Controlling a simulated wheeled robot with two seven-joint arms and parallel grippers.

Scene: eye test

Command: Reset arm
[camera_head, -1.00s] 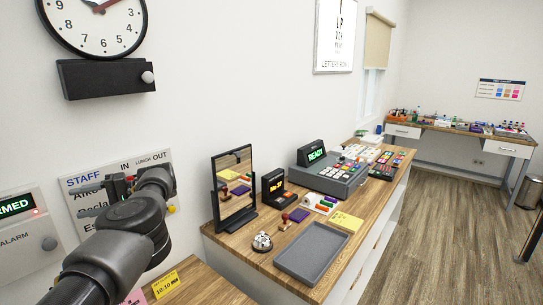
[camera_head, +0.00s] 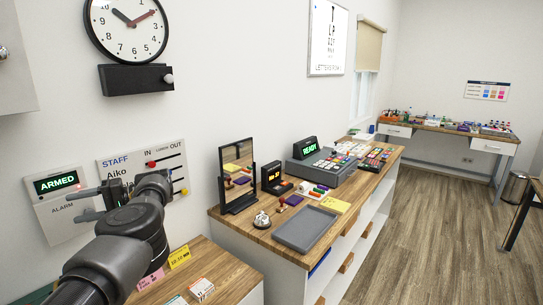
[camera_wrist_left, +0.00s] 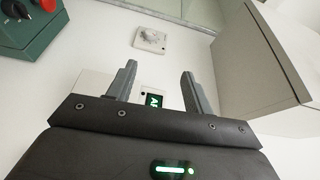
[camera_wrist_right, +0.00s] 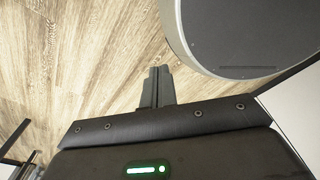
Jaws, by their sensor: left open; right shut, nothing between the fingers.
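My left gripper (camera_head: 86,204) is open and empty, reaching left in front of the wall beside the alarm panel (camera_head: 42,218). The panel's green display reads ARMED. In the left wrist view my left gripper (camera_wrist_left: 158,73) has its fingers spread, with the panel's green display (camera_wrist_left: 154,101) seen between them, apart from them as far as I can tell. My right gripper is outside the head view. In the right wrist view my right gripper (camera_wrist_right: 157,70) is shut and empty above the wooden floor (camera_wrist_right: 90,50).
A staff board (camera_head: 118,160) with sliders hangs right of the alarm panel, below a clock (camera_head: 127,45). A wooden counter (camera_head: 235,228) holds a mirror (camera_head: 250,162), a bell (camera_head: 262,220), a grey tray (camera_head: 305,230) and a cash register (camera_head: 325,170).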

